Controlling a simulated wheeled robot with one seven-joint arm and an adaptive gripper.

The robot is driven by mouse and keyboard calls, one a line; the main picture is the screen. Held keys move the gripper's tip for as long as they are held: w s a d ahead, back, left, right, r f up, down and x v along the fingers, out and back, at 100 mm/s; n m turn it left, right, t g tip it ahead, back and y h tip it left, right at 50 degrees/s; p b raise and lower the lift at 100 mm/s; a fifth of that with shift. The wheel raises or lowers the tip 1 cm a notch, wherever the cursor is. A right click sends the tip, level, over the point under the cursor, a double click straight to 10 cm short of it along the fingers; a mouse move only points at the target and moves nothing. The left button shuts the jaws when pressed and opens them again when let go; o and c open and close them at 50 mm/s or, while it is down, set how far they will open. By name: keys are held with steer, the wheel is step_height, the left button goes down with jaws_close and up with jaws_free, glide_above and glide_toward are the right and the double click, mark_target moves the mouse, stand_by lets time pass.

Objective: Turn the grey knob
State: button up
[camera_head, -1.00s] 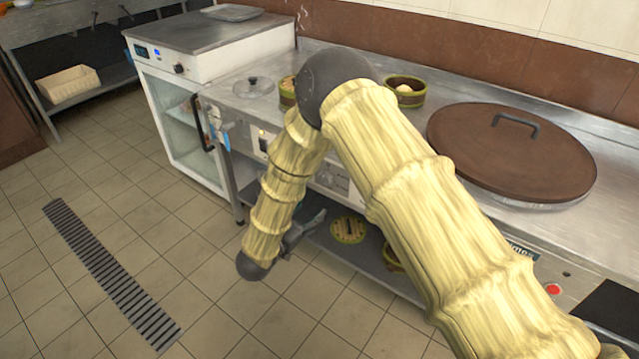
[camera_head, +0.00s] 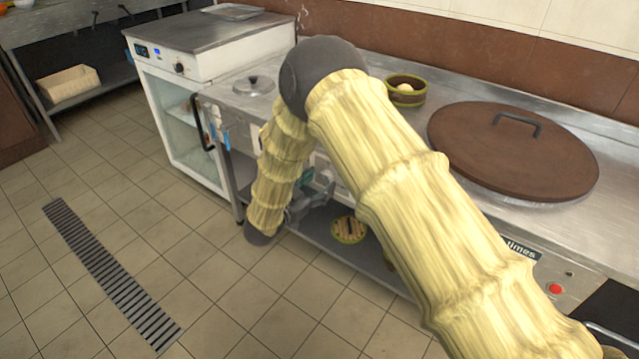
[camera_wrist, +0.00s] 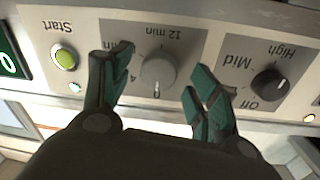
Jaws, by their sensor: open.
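The grey knob (camera_wrist: 158,74) is on a light panel in the wrist view, which shows the panel upside down. It is a round timer dial with "12 min" and "0" printed by it. My gripper (camera_wrist: 162,72) is open, with one green-padded finger on each side of the knob in the picture. I cannot tell whether the fingers touch it. In the head view my gripper (camera_head: 318,190) is partly seen low by the counter's front, and my arm hides the knob.
A black knob (camera_wrist: 269,84) marked Off, Mid and High is right of the grey knob. On the counter are a brown lid (camera_head: 512,150), a small bowl (camera_head: 405,97) and a glass lid (camera_head: 253,86).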

steer(key=shift+w+d, duration=0.35)
steer(key=shift+w, duration=0.1)
steer(key=c, duration=1)
